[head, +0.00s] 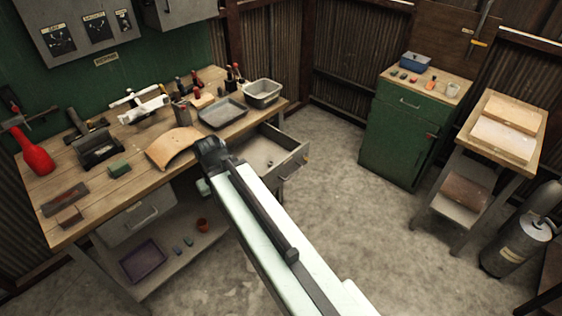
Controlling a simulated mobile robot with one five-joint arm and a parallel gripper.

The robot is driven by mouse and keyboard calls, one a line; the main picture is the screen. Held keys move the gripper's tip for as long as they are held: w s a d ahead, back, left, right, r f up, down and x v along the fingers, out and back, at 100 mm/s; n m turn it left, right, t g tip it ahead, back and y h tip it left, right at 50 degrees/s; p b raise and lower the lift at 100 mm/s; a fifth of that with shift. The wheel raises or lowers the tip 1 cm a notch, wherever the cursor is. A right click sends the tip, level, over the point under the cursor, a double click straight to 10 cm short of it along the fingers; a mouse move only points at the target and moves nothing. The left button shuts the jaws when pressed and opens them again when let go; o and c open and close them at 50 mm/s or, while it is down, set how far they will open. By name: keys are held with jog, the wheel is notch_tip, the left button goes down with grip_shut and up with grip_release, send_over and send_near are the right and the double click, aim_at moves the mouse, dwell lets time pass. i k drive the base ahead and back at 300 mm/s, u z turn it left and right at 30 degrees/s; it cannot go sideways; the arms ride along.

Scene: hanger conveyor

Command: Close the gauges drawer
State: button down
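An open grey drawer (289,166) sticks out from under the right end of the wooden workbench in the head view. A small item lies inside it, too small to name. A handle shows on its front. No label is readable on it. My arm reaches up from the bottom of the view, and my gripper (211,152) is at its far end, left of the drawer and near the bench's front edge. The arm hides the drawer's left side. The gripper's fingers are too small and dark to tell open from shut.
The workbench (120,183) carries several tools, a curved wooden piece (175,148) and metal trays. A green cabinet (398,135) stands at the back right. A small wooden table (505,130) and a gas cylinder (516,248) are at the right. The concrete floor before the drawer is clear.

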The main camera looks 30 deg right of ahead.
aim_at(273, 156)
jog(key=u, duration=0.1)
jog(key=i, duration=1)
jog(key=z, duration=0.05)
